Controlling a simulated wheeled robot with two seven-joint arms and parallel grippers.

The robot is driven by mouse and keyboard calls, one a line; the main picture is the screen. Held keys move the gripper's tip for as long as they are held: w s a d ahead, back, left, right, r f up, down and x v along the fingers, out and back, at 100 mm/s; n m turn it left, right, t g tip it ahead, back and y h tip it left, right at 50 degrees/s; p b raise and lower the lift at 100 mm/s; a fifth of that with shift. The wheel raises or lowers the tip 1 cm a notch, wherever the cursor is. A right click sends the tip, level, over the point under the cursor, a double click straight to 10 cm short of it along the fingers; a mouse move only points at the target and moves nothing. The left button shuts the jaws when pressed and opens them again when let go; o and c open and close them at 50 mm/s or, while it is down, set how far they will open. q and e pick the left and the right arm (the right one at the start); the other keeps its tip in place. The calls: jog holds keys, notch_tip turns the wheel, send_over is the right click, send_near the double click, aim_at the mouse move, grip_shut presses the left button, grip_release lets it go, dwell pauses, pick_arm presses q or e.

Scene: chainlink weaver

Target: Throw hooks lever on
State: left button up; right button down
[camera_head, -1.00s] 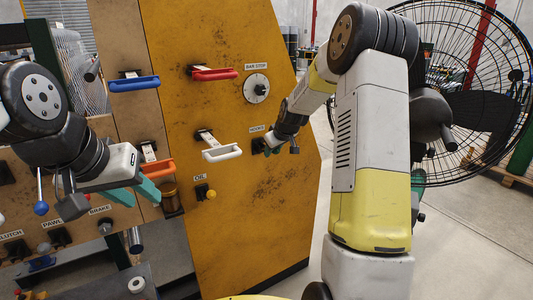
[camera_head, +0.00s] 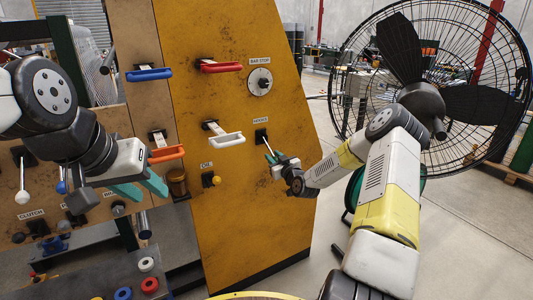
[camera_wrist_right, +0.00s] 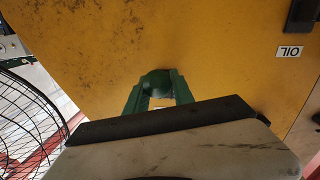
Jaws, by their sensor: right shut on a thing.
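The hooks lever (camera_head: 266,141) comes out of a dark slot plate below the HOOKS label on the yellow panel in the head view. It slants down toward my right gripper (camera_head: 271,158). In the right wrist view my right gripper (camera_wrist_right: 157,88) has its green fingers on both sides of a rounded green knob (camera_wrist_right: 155,79), the lever's end, and is shut on it. My left gripper (camera_head: 146,191) is at the left of the head view. Its teal fingers are apart with nothing seen between them, clear of the lever.
Blue (camera_head: 149,74), red (camera_head: 221,67) and white (camera_head: 225,139) handles and an orange one (camera_head: 167,154) stick out of the panels. A BAR STOP dial (camera_head: 260,81) sits above the lever, a yellow OIL knob (camera_head: 215,181) lower left. A large caged fan (camera_head: 405,50) stands right.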

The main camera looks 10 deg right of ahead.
jog(key=shift+w+f+t, duration=0.25)
jog(key=shift+f+t, duration=0.25)
jog(key=shift+t, duration=0.1)
jog(key=c, duration=1.1)
grip_release()
jog(key=shift+w+a+f, duration=0.1)
jog(key=v, duration=0.7)
jog(key=shift+s, duration=0.4)
